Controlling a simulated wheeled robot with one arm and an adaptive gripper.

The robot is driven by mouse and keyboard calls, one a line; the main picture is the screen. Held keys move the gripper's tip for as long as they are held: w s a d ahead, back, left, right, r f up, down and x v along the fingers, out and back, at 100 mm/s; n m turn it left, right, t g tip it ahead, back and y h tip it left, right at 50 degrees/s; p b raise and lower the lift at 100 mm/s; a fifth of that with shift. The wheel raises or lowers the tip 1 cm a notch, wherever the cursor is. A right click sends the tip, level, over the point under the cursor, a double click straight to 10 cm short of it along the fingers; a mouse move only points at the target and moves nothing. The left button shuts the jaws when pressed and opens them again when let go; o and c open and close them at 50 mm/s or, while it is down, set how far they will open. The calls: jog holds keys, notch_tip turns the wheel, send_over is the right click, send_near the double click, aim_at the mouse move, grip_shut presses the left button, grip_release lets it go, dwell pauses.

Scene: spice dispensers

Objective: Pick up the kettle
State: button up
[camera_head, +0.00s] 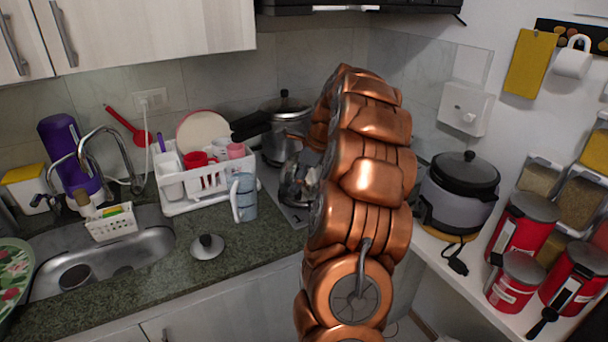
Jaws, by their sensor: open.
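The kettle (292,192) appears to be the shiny metal vessel on the stove, just left of my copper-coloured arm. The arm hides its right side, and its handle cannot be made out clearly. My arm rises from the bottom, arches over and comes down behind itself. My gripper (309,162) shows only as a small dark grey part at the arm's left edge, over the top of the kettle. It is open. Its fingertips are mostly hidden, and I cannot tell whether they touch the kettle.
A lidded metal pot (287,121) stands behind the kettle. A cooker (460,190) and red canisters (524,235) stand at right.

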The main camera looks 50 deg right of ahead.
jog(key=p+x, duration=0.1)
jog(key=x, duration=0.2)
jog(key=shift+w+a+f, duration=0.1)
jog(key=shift+f, duration=0.2)
jog(key=shift+c, duration=0.4)
grip_shut()
